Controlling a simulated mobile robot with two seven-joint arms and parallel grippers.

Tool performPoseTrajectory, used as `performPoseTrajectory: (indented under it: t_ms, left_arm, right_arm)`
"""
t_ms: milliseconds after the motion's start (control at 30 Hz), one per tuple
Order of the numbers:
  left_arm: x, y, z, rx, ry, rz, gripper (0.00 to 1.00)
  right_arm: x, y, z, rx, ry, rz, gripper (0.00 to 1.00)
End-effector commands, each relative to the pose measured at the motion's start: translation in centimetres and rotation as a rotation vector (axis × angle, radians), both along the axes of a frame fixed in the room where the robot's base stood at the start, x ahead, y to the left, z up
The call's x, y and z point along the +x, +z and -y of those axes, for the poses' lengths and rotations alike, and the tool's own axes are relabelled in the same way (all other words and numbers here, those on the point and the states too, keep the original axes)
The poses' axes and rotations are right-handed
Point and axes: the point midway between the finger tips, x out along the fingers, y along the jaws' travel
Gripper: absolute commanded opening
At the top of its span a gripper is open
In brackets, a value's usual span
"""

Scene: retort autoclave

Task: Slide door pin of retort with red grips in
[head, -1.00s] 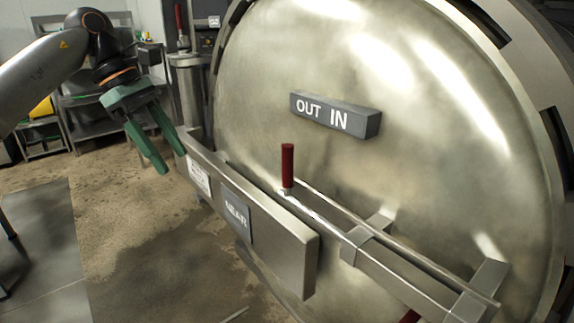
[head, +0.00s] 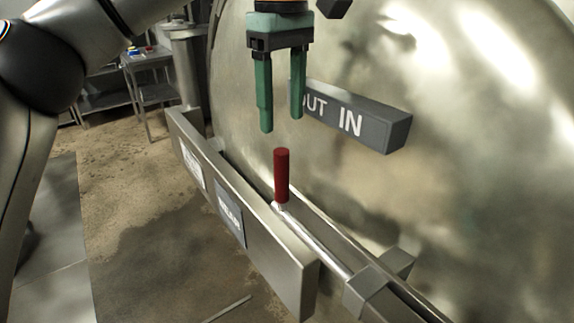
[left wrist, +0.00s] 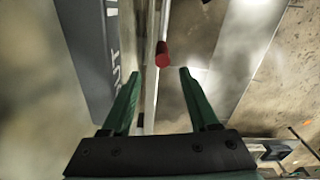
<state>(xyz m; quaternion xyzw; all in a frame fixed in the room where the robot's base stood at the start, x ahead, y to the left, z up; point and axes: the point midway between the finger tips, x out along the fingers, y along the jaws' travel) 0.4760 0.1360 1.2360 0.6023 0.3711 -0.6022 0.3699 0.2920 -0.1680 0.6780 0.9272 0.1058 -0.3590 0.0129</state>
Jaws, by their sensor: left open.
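The door pin is a metal rod (head: 318,243) with an upright red grip (head: 281,176) at its left end, running along the round retort door. The rod passes through a square bracket (head: 366,290) at lower right. My left gripper (head: 282,125) is open and empty, fingers pointing down, just above the red grip in the head view. In the left wrist view the red grip (left wrist: 162,55) appears beyond and between the open fingertips (left wrist: 160,73), not touched. My right gripper is not in view.
A grey "OUT IN" block (head: 350,115) sticks out from the door right behind my left fingers. A metal bar (head: 285,268) with a dark plate runs in front of the rod. A cart (head: 150,85) stands at the back left.

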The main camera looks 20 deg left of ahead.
Motion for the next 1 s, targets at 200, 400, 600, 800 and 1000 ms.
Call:
performPoseTrajectory:
  t_ms: [200, 400, 600, 800, 1000]
  left_arm:
    - [-0.1, -4.3, -0.1, 0.002, 0.001, -0.004, 0.61]
    - [-0.1, -8.3, -0.1, 0.000, 0.002, -0.003, 0.61]
    - [0.0, -10.8, -0.1, -0.001, 0.001, -0.002, 0.61]
    - [0.0, -11.7, -0.1, -0.001, 0.002, -0.002, 0.61]
    - [0.0, -11.7, -0.1, -0.002, 0.002, -0.001, 0.61]
  right_arm:
    - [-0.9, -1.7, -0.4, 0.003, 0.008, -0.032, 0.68]
    - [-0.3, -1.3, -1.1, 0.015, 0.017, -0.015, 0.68]
    - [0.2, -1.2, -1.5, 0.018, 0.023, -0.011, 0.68]
    - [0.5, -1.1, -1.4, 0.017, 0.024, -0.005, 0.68]
    - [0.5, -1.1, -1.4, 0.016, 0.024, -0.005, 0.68]
